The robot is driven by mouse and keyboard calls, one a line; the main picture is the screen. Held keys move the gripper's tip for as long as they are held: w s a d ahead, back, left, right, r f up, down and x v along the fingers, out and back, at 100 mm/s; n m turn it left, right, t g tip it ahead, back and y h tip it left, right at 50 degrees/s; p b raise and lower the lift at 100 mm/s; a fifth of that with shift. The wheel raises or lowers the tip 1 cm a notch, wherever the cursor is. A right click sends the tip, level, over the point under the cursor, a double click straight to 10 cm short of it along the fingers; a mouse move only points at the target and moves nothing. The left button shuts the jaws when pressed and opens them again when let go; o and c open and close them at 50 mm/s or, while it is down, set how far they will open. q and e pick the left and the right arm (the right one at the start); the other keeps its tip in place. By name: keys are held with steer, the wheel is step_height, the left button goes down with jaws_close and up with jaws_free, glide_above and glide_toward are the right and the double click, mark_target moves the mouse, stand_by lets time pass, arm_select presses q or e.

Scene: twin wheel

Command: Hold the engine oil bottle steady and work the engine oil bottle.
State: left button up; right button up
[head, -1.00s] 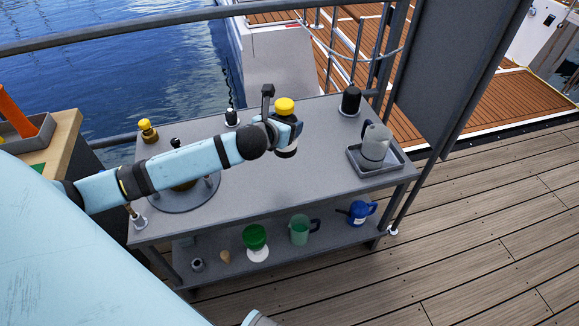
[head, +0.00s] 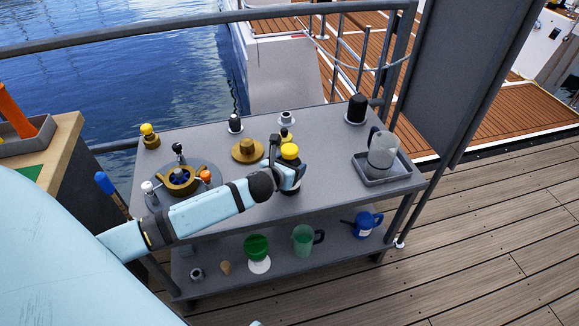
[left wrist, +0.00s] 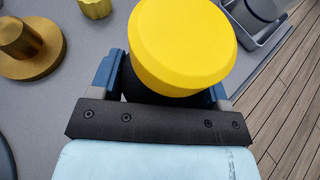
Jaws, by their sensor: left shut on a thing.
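The engine oil bottle, as I take it to be, has a broad yellow cap (head: 290,151) and a dark body. It stands about upright over the front middle of the grey table (head: 330,180). My left gripper (head: 291,174) is shut on its body just below the cap. In the left wrist view the yellow cap (left wrist: 184,42) fills the space above the fingers, and my left gripper's (left wrist: 163,88) blue-grey fingers sit either side of the dark body. The bottle's lower part is mostly hidden, and I cannot tell whether it touches the table. My right gripper is not in view.
A brass flanged piece (head: 248,150) stands behind the bottle. At the left is a round base with a brass wheel (head: 181,180). The lower shelf holds a green funnel (head: 256,247) and jugs.

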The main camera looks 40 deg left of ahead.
arm_select(q)
steer(key=o, duration=1.7)
steer(key=shift+f, duration=0.1)
